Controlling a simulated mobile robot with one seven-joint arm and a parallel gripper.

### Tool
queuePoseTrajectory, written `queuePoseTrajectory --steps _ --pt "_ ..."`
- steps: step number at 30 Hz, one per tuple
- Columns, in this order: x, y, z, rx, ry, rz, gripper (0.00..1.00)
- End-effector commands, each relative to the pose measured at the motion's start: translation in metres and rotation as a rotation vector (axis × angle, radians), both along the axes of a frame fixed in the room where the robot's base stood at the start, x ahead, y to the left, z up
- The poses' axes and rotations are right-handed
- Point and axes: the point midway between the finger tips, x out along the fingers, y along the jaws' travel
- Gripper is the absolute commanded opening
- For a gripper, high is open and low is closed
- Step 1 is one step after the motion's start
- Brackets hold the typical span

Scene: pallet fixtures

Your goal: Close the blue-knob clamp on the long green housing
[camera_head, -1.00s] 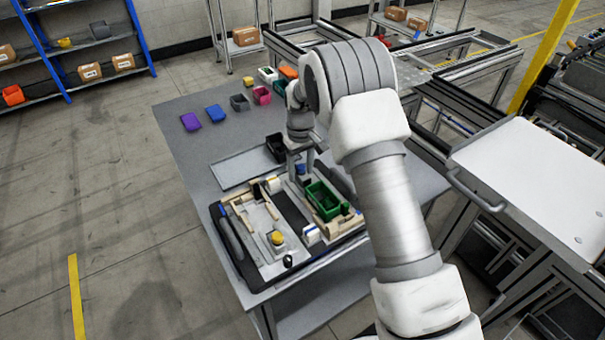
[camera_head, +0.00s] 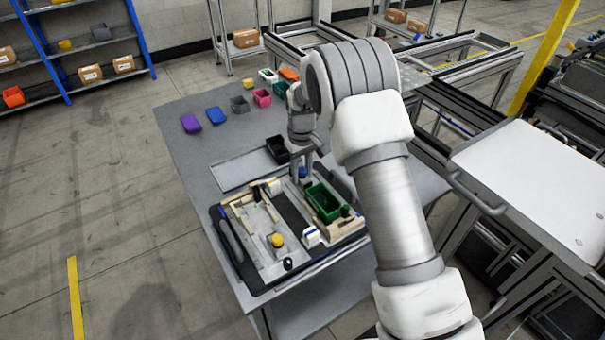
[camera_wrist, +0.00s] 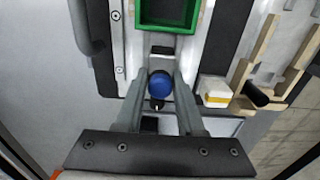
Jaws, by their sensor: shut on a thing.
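The long green housing (camera_head: 325,202) sits in the right half of the dark pallet fixture on the table. It also shows at the top of the wrist view (camera_wrist: 171,12), just beyond my gripper. The blue knob (camera_head: 303,171) of the clamp is at the far end of the housing. In the wrist view the blue knob (camera_wrist: 160,84) lies between the two fingers of my gripper (camera_wrist: 160,82). My gripper points down over this end of the fixture and is shut on the clamp at the knob. The exact finger contact is hard to see.
A yellow knob (camera_head: 277,240) stands on the left half of the fixture. A white block (camera_head: 311,236) sits by the housing's near end. A black bin (camera_head: 277,148) stands on a grey tray behind. Several coloured boxes line the table's far side. Bare table lies at left.

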Motion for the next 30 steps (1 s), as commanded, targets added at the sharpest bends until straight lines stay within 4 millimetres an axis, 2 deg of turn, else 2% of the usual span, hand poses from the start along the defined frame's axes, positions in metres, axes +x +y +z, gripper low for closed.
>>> queuePoseTrajectory --steps 17,18,20,30 --pt "-0.018 -0.012 0.000 -0.001 0.002 0.000 0.00" --pt "-0.017 -0.012 0.000 -0.001 0.002 0.000 0.45" --pt "-0.017 -0.012 0.000 -0.001 0.002 0.000 0.55" --pt "-0.017 -0.012 0.000 -0.001 0.002 0.000 0.57"
